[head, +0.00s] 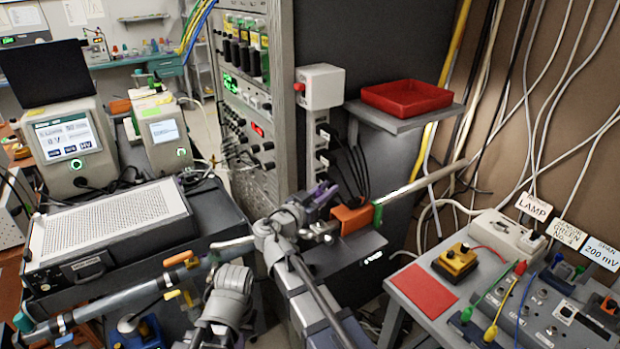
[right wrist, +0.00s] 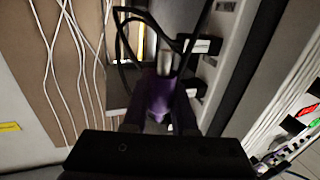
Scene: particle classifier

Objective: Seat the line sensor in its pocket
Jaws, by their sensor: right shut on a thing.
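A small purple part, which I take for the line sensor, shows near the middle of the head view (head: 323,192). My right gripper (head: 312,203) is shut on it, beside a metal pipe (head: 420,185). In the right wrist view the purple part (right wrist: 158,98) is between the dark fingers, with a pale metallic piece beyond it. An orange block (head: 352,219) sits on the pipe just right of the gripper. I cannot tell which opening is the pocket, or whether the part touches anything. A grey arm link of mine is at the bottom of the head view; my left gripper is not visible.
Black cables (head: 351,165) loop from the grey cabinet close behind the gripper. A red tray (head: 406,97) rests on a shelf above. A perforated instrument (head: 112,222) stands at left. At right, a bench holds a red mat (head: 423,288), a yellow box (head: 455,261) and patch leads.

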